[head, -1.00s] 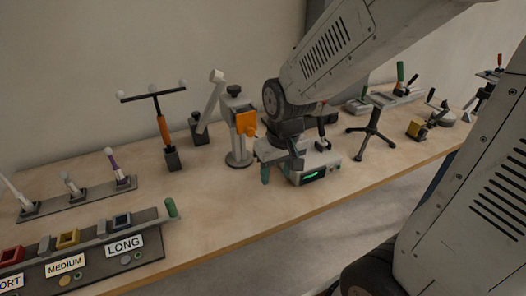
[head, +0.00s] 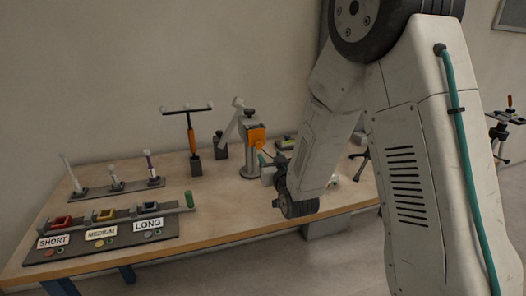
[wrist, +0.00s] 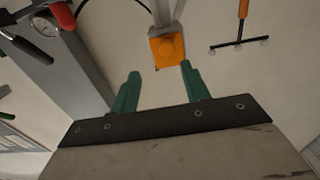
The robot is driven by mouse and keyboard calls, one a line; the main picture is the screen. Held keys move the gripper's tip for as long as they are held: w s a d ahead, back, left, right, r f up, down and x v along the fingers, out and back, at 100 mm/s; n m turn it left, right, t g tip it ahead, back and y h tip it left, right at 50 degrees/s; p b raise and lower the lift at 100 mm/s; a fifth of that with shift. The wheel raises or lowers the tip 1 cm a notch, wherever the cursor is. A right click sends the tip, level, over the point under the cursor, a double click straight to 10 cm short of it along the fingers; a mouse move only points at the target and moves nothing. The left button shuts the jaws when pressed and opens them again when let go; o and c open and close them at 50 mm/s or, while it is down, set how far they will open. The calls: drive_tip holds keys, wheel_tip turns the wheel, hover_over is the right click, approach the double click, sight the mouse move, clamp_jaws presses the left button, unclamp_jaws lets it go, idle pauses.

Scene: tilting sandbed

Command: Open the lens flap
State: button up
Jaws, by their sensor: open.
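The lens flap appears to be the orange square piece (head: 256,137) on the upper part of a grey post stand (head: 249,160) on the bench. No contact shows. In the head view my gripper (head: 267,160) is just right of the stand, partly hidden by my arm.
The labelled SHORT, MEDIUM, LONG panel (head: 100,250) lies front left. A gauge (wrist: 43,27) and red handle (wrist: 63,14) show in the wrist view.

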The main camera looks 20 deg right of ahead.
sight(259, 146)
drive_tip(key=w, duration=0.5)
drive_tip(key=w+a, duration=0.1)
drive_tip(key=w, duration=0.1)
drive_tip(key=shift+w, duration=0.3)
clamp_jaws()
drive_tip(key=shift+a, duration=0.15)
